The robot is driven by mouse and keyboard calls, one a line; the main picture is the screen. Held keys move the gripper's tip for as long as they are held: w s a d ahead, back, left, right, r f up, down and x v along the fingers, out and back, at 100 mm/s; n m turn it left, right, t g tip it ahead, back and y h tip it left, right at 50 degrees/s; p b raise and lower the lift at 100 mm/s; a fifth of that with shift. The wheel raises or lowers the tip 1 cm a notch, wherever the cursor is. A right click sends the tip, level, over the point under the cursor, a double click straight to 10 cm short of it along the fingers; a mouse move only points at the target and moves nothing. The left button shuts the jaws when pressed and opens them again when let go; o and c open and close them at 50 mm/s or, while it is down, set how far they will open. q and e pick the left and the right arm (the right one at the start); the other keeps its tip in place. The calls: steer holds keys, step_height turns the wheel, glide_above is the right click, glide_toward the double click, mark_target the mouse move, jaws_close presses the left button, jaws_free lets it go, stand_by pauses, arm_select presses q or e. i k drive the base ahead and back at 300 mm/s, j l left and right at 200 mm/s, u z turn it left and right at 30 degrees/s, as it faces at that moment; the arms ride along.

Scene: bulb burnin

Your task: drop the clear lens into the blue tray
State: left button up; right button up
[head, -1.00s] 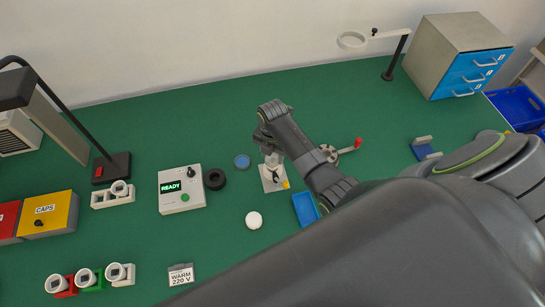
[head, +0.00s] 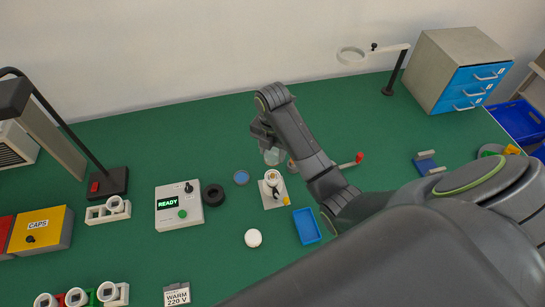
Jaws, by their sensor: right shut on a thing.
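My right gripper (head: 264,140) hangs above the bench behind the white socket stand (head: 272,186). It is shut on the clear lens (head: 273,157), a see-through piece showing just below the fingers; the arm hides part of the grip. The small blue tray (head: 308,227) lies on the green bench in front of the gripper and to its right. The tray looks empty, and the lens is apart from it. My left gripper is not in view.
A white cap-like disc (head: 253,238), a blue disc (head: 241,177) and a black ring (head: 213,195) lie left of the tray. The READY box (head: 179,207) stands further left. A crank with a red knob (head: 359,158) is behind my right forearm.

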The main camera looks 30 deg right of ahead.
mark_target(302, 224)
steer(key=k+l+z, duration=0.1)
steer(key=z, duration=0.4)
steer(key=k+l+z, duration=0.15)
steer(key=z, duration=0.35)
steer(key=k+j, duration=0.1)
steer(key=j, duration=0.25)
steer(key=k+j+z, duration=0.1)
steer(key=j, duration=0.25)
steer(key=k+j, duration=0.2)
steer(key=i+j+z, duration=0.05)
steer(key=j, duration=0.05)
